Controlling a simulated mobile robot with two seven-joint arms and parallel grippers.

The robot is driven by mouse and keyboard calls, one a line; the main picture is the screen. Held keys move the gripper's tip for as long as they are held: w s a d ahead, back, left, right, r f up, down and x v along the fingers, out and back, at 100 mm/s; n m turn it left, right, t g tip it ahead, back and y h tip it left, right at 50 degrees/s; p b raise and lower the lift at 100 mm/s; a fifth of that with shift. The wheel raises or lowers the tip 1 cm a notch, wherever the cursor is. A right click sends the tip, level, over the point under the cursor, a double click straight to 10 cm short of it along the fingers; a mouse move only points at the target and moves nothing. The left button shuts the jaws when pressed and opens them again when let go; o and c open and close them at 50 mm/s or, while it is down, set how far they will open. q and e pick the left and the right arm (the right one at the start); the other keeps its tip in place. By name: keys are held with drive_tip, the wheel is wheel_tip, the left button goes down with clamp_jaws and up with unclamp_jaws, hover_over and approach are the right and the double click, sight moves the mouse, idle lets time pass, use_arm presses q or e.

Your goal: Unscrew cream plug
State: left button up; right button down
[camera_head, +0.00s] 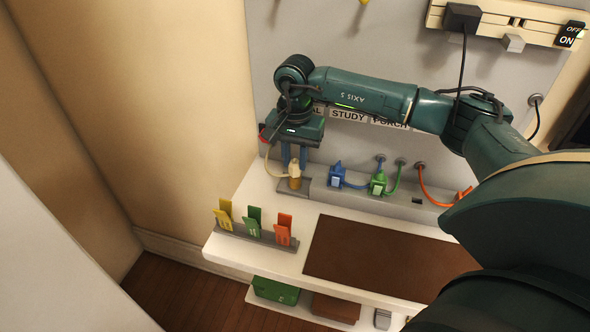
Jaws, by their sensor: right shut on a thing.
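The cream plug (294,181) stands upright at the left end of the grey socket strip (400,206) on the white shelf. Its cream cable curves away to the upper left. My right gripper (294,166) points down from above, with its two blue fingers shut on the top of the cream plug. I cannot tell how far the plug is seated in the strip. My left gripper is not in view.
A blue plug (336,174), a green plug (378,183) and an orange plug (464,193) sit to the right along the strip. A rack (256,236) with yellow, green and orange tags stands in front. A brown mat (385,258) lies clear.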

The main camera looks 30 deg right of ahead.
sight(295, 161)
drive_tip(key=shift+r+p, duration=0.65)
drive_tip(key=shift+r, duration=0.45)
drive_tip(key=shift+r+p, duration=1.1)
drive_tip(key=shift+r, duration=0.85)
